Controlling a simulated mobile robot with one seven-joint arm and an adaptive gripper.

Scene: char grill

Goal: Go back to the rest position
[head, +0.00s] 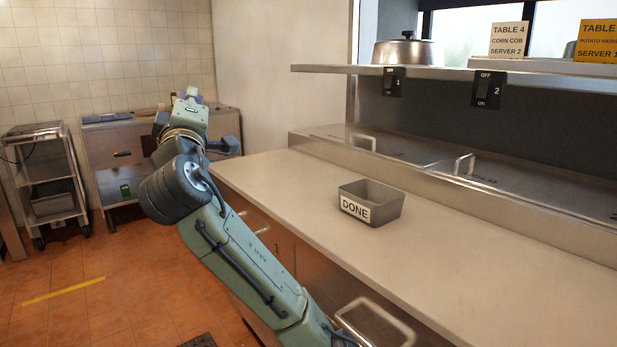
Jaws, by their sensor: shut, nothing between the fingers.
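My arm reaches from the bottom centre up and to the left in the head view. My gripper (190,95) is at its far end, held up in the air left of the counter, in front of the back cabinet. It is small here and partly hidden by my own wrist. It is shut and holds nothing that I can see. It is apart from the counter and touches nothing visible.
The long counter (455,255) bears a grey bin marked DONE (388,206) and is otherwise bare nearby. A cart (48,185) stands far left. Floor at left is open.

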